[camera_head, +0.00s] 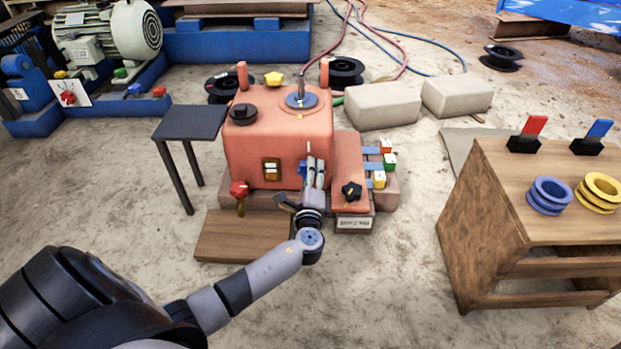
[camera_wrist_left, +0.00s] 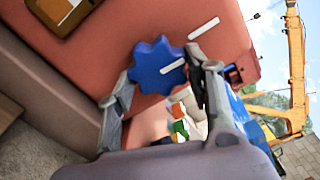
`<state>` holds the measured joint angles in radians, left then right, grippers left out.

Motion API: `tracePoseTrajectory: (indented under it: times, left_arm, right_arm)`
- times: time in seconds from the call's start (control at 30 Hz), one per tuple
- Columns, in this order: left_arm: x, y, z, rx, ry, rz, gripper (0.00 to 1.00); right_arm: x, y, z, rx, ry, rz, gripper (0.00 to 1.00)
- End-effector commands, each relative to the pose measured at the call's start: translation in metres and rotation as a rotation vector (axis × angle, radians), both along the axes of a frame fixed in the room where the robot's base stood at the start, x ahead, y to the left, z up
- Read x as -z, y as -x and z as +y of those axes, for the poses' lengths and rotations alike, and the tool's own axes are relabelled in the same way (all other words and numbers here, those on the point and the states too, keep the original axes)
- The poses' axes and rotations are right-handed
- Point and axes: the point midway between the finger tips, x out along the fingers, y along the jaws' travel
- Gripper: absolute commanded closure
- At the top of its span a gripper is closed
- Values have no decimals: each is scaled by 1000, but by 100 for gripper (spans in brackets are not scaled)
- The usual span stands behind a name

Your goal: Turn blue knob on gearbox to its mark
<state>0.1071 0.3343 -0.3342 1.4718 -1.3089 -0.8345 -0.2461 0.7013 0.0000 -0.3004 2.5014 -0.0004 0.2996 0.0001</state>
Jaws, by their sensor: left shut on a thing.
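The blue lobed knob (camera_wrist_left: 150,62) is on the red face of the gearbox (camera_wrist_left: 100,45) in the left wrist view. It carries a short white line (camera_wrist_left: 172,66) slanting up to the right. A white mark (camera_wrist_left: 203,27) lies on the red face beyond the knob's upper right. The line slants roughly towards the mark, but I cannot tell if they align exactly. My left gripper (camera_wrist_left: 160,78) is shut on the knob, one finger on each side. My right gripper is out of view.
A red knob (camera_head: 239,189) and a black knob (camera_head: 351,191) flank my left gripper. Coloured switches (camera_head: 385,160) sit at the gearbox's right. A wooden bench (camera_head: 470,205) stands farther right, and a small dark table (camera_head: 190,122) at left. A wooden board (camera_head: 240,238) lies in front.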

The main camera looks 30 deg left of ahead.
Motion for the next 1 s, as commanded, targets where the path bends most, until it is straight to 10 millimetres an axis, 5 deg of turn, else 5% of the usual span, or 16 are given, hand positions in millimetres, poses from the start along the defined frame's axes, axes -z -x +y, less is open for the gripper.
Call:
tracePoseTrajectory:
  times: [0.67, 0.7, 1.0]
  left_arm:
    - [-2, 0, 3, -5, 56, -37, 80]
    - [-2, 0, 3, -5, 56, -37, 52]
    - [-1, 0, 1, -2, 56, -35, 32]
  right_arm:
    - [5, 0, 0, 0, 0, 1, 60]
    - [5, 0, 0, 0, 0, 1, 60]
    - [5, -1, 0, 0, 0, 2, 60]
